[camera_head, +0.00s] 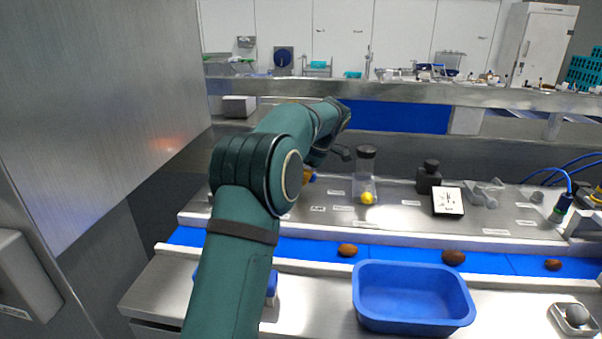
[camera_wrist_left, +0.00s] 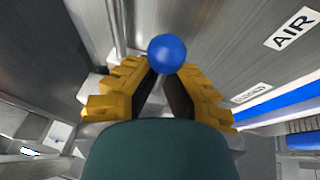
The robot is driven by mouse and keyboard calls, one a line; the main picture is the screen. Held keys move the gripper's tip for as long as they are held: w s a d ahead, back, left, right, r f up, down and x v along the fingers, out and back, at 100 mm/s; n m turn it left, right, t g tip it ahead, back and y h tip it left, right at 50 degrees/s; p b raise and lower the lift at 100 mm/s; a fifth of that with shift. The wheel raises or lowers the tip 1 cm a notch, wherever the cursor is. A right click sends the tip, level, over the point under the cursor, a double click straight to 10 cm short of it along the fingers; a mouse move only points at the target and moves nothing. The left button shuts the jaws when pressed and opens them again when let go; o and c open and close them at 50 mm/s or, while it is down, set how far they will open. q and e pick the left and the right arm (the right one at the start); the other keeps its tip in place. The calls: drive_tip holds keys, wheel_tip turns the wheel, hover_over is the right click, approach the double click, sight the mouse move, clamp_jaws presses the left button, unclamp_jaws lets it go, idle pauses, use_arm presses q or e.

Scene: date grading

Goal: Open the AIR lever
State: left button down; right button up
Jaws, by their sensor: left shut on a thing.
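The AIR lever shows as a round blue knob (camera_wrist_left: 167,52) in the left wrist view. My left gripper (camera_wrist_left: 166,76) has its yellow fingers drawn together with their tips at the knob, shut on it. The lever's shaft is hidden behind the fingers. The AIR label (camera_wrist_left: 291,30) is on the metal panel to the right, with a second, smaller label (camera_wrist_left: 251,93) below it. In the head view my left arm hides the lever, and only a bit of yellow from the gripper (camera_head: 309,176) shows past it. My right gripper is not in view.
A blue conveyor belt (camera_head: 400,254) carries several brown dates. In front is an empty blue tray (camera_head: 412,290). A clear container with a black cap (camera_head: 366,176), a dark device (camera_head: 429,177) and a small display (camera_head: 448,201) stand right of my arm.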

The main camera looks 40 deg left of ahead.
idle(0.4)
use_arm(q)
drive_tip(key=c, duration=1)
unclamp_jaws()
drive_tip(key=shift+a, duration=0.1)
drive_tip(key=v, duration=1.2)
